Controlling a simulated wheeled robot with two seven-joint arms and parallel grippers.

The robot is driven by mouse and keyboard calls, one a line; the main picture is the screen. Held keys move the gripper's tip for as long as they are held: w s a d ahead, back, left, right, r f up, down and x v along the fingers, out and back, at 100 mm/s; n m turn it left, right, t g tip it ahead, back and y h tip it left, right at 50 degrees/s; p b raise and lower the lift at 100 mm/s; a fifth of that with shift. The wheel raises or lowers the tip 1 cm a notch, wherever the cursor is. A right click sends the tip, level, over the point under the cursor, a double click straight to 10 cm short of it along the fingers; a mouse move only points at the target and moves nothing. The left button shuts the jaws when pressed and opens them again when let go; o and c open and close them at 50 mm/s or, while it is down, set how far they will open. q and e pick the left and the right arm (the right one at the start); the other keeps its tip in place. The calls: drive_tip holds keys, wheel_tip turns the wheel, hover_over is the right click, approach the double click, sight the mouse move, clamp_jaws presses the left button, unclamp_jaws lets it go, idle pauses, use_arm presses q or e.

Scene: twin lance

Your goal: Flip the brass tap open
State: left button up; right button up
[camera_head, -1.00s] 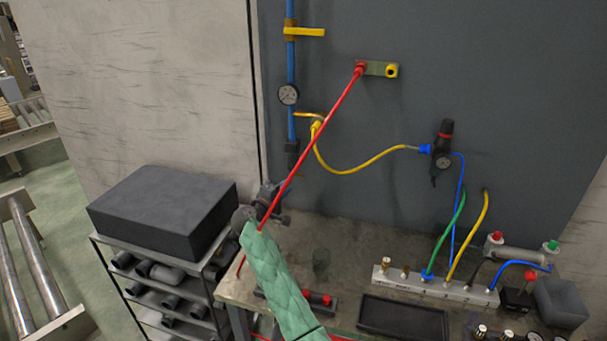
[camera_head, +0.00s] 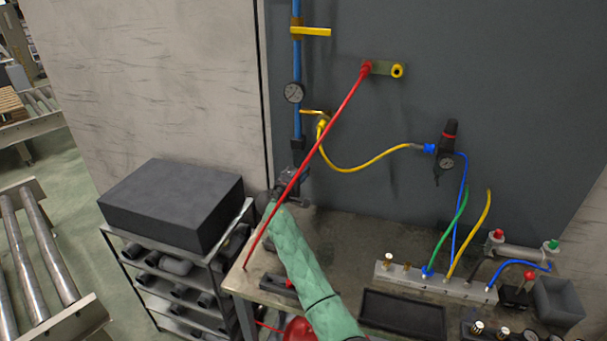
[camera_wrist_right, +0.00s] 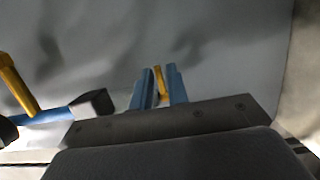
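The brass tap (camera_head: 297,28) sits high on the vertical blue pipe, near the top of the head view. Its yellow lever (camera_head: 316,32) points right, crosswise to the pipe. My right gripper (camera_head: 297,178) is well below the tap, near the pipe's dark lower end, partly behind a thin red line. In the right wrist view its two fingers (camera_wrist_right: 160,86) stand slightly apart, with a yellow sliver showing between them; I cannot tell what the sliver is. A yellow part and the blue pipe (camera_wrist_right: 52,117) show at that view's left. My left gripper is out of view.
The red line (camera_head: 330,135) runs from a wall fitting down to the bench, across my right arm. A dark box (camera_head: 170,205) tops the left rack. The wall around the lever is clear.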

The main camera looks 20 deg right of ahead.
clamp_jaws()
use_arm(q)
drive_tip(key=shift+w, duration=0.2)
use_arm(e)
drive_tip(key=shift+w+d+n+t+y, duration=0.1)
drive_tip(key=shift+d+n+t+y, duration=0.15)
drive_tip(key=shift+n+t+y, duration=0.65)
drive_tip(key=shift+w+d+n+t+y, duration=0.1)
drive_tip(key=shift+d+n+t+y, duration=0.1)
drive_tip(key=shift+n+t+y, duration=0.65)
unclamp_jaws()
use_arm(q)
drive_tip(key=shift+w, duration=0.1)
